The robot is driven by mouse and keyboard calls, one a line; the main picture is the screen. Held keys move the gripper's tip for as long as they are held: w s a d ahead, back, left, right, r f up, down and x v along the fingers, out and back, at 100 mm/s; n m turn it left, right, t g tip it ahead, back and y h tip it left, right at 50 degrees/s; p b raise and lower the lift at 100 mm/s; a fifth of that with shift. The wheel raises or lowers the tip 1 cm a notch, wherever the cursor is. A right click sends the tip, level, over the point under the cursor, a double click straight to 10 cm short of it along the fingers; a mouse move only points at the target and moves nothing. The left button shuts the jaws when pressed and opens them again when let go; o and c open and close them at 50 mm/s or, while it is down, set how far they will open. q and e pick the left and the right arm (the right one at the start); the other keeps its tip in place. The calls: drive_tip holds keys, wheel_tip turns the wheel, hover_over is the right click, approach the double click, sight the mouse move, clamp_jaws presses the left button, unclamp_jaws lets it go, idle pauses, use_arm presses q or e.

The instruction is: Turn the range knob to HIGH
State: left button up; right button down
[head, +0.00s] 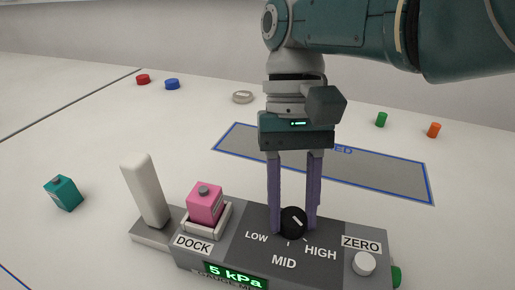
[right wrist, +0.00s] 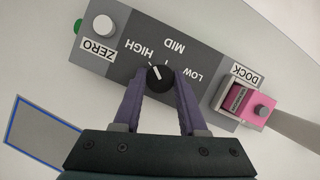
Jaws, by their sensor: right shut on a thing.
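The range knob (head: 293,222) is a round black dial with a white line, on the grey gauge panel (head: 230,240) marked LOW, MID and HIGH. My right gripper (head: 293,228) comes down from above with its two purple fingers shut on the knob, one on each side. In the right wrist view the knob (right wrist: 160,78) sits between the fingertips (right wrist: 160,85), and its white line points toward the HIGH label. The fingers hide part of the knob's sides. My left gripper is not in view.
The panel carries a pink block (head: 205,203) in the DOCK, a white upright handle (head: 146,190), a white ZERO button (head: 364,263) and a display (head: 235,276) reading 5 kPa. A teal block (head: 63,193) stands left. A blue-edged grey mat (head: 380,180) lies behind.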

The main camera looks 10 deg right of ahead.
drive_tip(key=shift+n+h+b, duration=0.4)
drive_tip(key=shift+n, duration=0.6)
drive_tip(key=shift+c, duration=2.3)
unclamp_jaws()
